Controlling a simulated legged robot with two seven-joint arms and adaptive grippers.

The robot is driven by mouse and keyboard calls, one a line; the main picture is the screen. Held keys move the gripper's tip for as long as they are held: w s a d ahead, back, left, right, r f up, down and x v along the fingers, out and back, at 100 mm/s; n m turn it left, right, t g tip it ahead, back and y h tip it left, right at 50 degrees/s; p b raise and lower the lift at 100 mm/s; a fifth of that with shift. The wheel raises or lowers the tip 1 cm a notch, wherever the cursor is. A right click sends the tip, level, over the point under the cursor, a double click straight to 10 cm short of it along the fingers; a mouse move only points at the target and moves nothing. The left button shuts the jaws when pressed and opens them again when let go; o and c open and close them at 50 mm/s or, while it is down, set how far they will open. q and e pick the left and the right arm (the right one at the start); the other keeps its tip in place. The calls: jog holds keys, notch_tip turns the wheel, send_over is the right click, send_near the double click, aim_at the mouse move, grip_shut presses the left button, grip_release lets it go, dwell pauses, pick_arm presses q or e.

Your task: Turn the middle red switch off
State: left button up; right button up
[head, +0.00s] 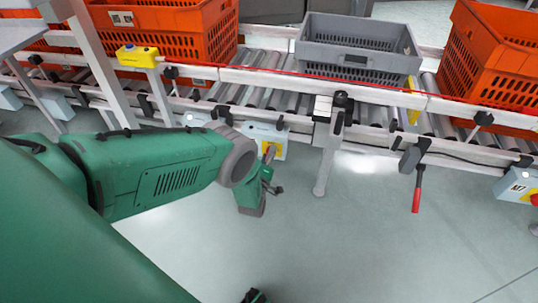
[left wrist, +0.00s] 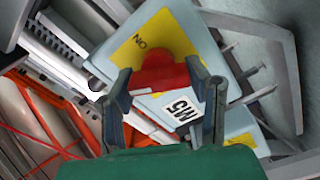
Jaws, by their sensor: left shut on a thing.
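The switch box (head: 256,131) hangs under the conveyor's front rail, with a yellow plate partly hidden by my left gripper (head: 270,157). The switch is largely hidden in the head view.
Another box (head: 517,187) with a red switch (head: 534,199) hangs at the far right. A red-handled lever (head: 417,190) hangs from the rail. A grey tote (head: 358,40) and an orange tote (head: 500,65) stand on the rollers. The floor in front is clear.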

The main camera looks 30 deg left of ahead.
pick_arm(q)
jog(key=n, duration=0.5)
jog(key=shift+f+b, duration=0.2)
jog(key=shift+b, duration=0.1)
dwell(0.5)
jog(key=o, duration=1.2)
jog(key=shift+f, duration=0.1)
jog(key=v, duration=1.2)
